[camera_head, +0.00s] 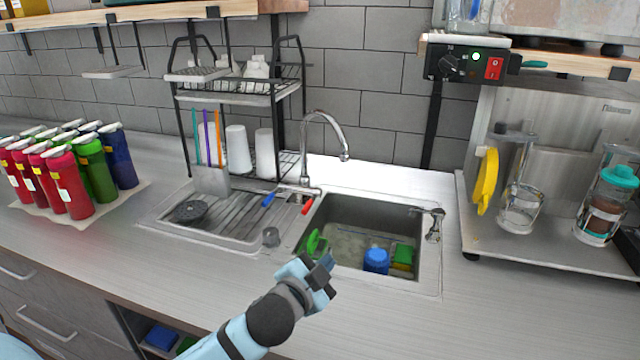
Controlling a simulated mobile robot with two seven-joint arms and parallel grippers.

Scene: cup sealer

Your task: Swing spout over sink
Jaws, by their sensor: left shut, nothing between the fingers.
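The chrome spout (329,119) rises behind the sink and arches to the right, its tip over the back part of the basin. Its base has a blue handle (269,199) on the left and a red handle (307,205) on the right. The sink (430,278) is a steel basin with a blue item (376,260) and a green and yellow item (403,255) in it. My left gripper (326,268) is shut and empty at the basin's front left edge, well in front of the spout and apart from it. My right gripper is not in view.
A dish rack (240,98) with cups stands behind the ribbed drainboard (225,220), left of the spout. Several coloured bottles (68,186) stand at the far left. A metal shelf (550,235) with glass jars is at the right. The counter at front right is clear.

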